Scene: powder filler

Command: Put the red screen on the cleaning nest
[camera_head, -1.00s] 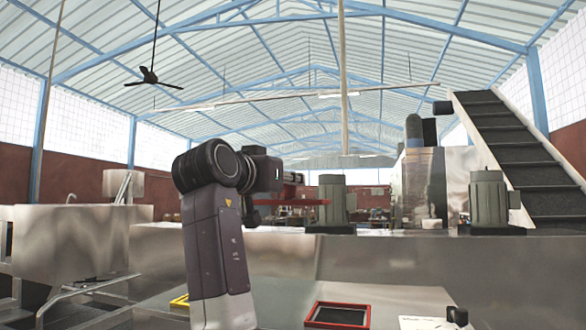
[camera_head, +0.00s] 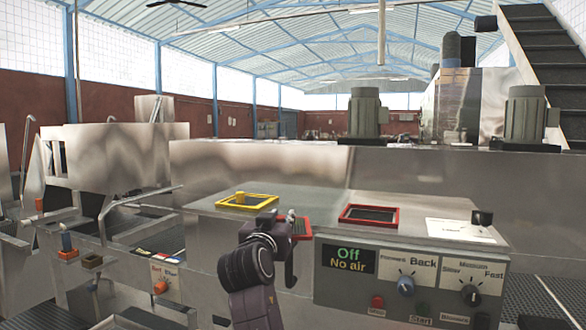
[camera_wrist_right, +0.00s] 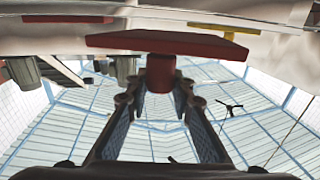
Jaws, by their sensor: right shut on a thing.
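The red screen (camera_wrist_right: 165,43) is a flat red plate with a red stem. In the right wrist view its stem sits between the two fingers of my right gripper (camera_wrist_right: 160,90), which is shut on it. In the head view my right gripper (camera_head: 290,222) holds the screen (camera_head: 303,229) near the front of a steel machine top. A red-framed dark recess (camera_head: 345,217) lies just right of the screen; no screen shows in it. A yellow frame (camera_head: 272,204) lies to the left, with a yellow knob in it. Which frame is the cleaning nest is not labelled. My left gripper is not visible.
A control panel (camera_head: 330,285) with knobs and buttons is on the machine's front. A white label (camera_head: 450,232) and a black knob (camera_head: 482,217) are right of the red-framed recess. A raised steel wall (camera_head: 270,165) with motors stands behind.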

